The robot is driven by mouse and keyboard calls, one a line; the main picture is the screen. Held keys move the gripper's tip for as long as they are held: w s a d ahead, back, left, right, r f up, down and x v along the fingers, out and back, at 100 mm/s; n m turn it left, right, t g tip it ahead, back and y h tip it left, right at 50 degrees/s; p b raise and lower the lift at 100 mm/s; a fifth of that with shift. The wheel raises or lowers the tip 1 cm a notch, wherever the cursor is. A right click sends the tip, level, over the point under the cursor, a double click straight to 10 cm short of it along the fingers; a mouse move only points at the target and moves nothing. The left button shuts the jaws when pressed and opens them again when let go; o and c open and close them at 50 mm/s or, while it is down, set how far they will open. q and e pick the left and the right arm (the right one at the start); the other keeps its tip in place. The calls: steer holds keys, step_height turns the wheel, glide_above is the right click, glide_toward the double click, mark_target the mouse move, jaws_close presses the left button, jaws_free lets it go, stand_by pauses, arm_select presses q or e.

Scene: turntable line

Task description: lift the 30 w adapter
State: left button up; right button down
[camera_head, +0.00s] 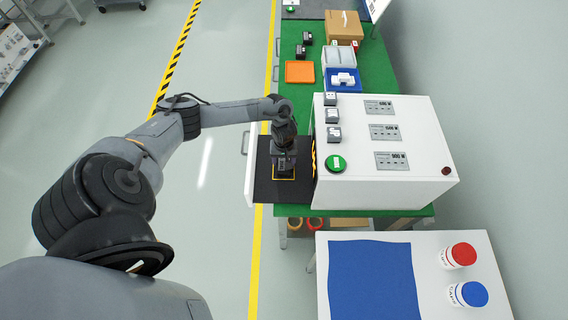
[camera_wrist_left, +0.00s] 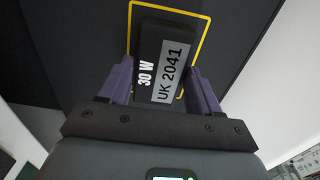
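The 30 W adapter is a dark block with a white "30 W" and a grey "UK 2041" label; it shows in the left wrist view (camera_wrist_left: 164,58). It is within a yellow square outline (camera_wrist_left: 205,40) on a black surface. My left gripper (camera_wrist_left: 160,85) has its two purple fingers on either side of the adapter, close to its sides. I cannot tell whether they press on it. In the head view my left gripper (camera_head: 284,158) points down over the black plate (camera_head: 264,188) and largely hides the adapter. My right gripper is not in view.
A white machine box (camera_head: 385,150) with a green button (camera_head: 336,163) stands right beside the black plate. An orange tray (camera_head: 299,72) and a blue bin (camera_head: 343,86) are farther along the green table (camera_head: 290,47). A white table (camera_head: 490,270) with a blue mat (camera_head: 372,280) stands in front.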

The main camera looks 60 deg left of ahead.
arm_select(q)
steer(key=shift+r, duration=0.1)
steer(key=c, duration=0.8)
